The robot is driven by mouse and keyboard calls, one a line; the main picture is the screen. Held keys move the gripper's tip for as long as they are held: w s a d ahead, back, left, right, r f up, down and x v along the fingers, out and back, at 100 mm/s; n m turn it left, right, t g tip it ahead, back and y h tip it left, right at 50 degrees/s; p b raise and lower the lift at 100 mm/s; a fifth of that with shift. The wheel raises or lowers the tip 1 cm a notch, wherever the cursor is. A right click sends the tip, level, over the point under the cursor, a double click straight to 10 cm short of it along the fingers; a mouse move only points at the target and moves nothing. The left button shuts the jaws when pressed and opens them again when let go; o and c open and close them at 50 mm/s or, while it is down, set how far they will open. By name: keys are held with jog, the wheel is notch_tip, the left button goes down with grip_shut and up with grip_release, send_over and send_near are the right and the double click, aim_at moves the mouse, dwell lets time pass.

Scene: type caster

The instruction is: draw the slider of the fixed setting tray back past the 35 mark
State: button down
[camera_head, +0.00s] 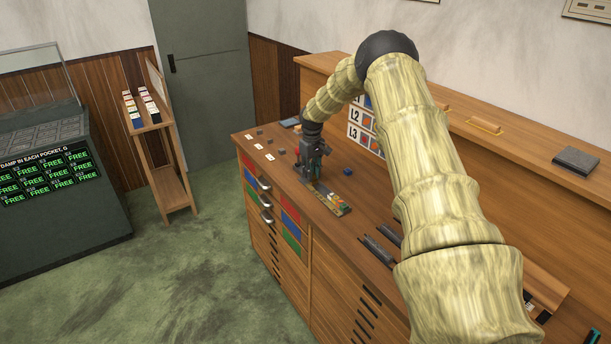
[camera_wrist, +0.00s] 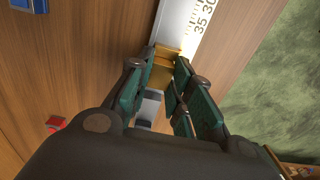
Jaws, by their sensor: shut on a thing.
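The setting tray (camera_head: 325,193) is a narrow strip lying on the wooden counter, with coloured pieces at its near end in the head view. In the wrist view the pale tray (camera_wrist: 176,18) has a printed scale reading 35 and 30. The brass slider (camera_wrist: 163,67) sits across the tray, just below the printed 35 in the picture. My gripper (camera_wrist: 166,62) is shut on the slider, with a green-padded finger on each side. In the head view my gripper (camera_head: 308,178) points down over the tray's far part and hides the slider.
A blue block (camera_wrist: 29,4) and a red block (camera_wrist: 56,123) lie on the counter left of the tray in the wrist view. Small grey blocks and white cards (camera_head: 259,146) lie near the counter's far end. Dark bars (camera_head: 378,249) lie nearer. The counter's front edge is close to the tray.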

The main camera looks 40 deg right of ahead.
jog(key=shift+d, duration=0.1)
jog(key=c, duration=1.3)
grip_release()
jog(key=shift+r, duration=0.1)
notch_tip(320, 180, up, 12)
jog(key=shift+f, duration=0.1)
